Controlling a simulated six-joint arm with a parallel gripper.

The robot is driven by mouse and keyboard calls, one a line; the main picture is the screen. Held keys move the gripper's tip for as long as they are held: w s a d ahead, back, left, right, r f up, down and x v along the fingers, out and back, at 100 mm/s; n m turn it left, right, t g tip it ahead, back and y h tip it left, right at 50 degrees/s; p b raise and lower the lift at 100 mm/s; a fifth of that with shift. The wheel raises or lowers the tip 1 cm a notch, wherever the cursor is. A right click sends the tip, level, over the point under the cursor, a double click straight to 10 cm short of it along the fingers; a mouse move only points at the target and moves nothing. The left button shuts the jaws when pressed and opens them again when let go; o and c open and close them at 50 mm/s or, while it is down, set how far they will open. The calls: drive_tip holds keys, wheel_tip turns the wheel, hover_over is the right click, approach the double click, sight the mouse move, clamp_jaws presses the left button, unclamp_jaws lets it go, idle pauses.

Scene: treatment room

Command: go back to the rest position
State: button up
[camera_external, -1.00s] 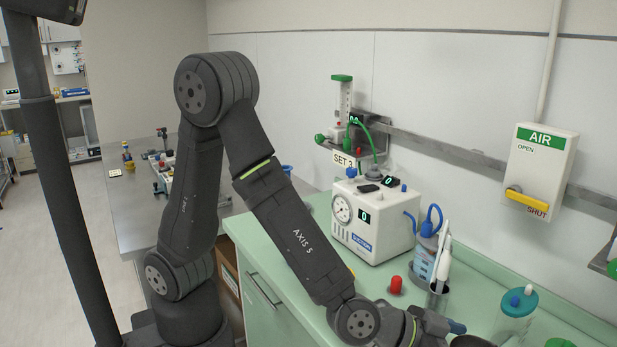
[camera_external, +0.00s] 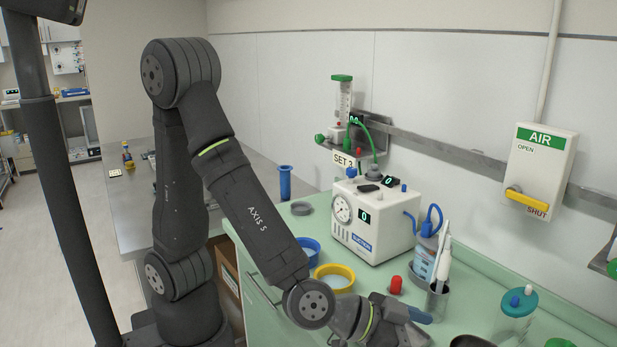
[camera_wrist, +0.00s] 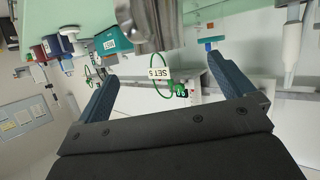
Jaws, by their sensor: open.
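My gripper (camera_external: 410,322) is at the lower middle of the external view, over the green counter (camera_external: 480,285), in front of the steel cup (camera_external: 437,300). In the wrist view my gripper (camera_wrist: 160,72) has its two blue-grey fingers wide apart, with nothing held between them. Beyond the fingers are a "SET 5" label (camera_wrist: 161,75) and a green tube (camera_wrist: 160,92). My arm is still bent forward and down over the counter.
Near the arm are a yellow-rimmed dish (camera_external: 334,272), a blue dish (camera_external: 310,247), a red-capped item (camera_external: 396,284) and a suction unit (camera_external: 372,222). A lidded jar (camera_external: 516,308) stands to the right. A metal cylinder (camera_wrist: 150,22) looms close in the wrist view.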

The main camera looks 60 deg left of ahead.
drive_tip(key=v, duration=1)
drive_tip(key=x, duration=1.8)
wheel_tip(320, 180, up, 10)
drive_tip(key=a, duration=0.2)
drive_tip(key=shift+w+f+h, duration=0.2)
drive_tip(key=shift+w+h, duration=0.1)
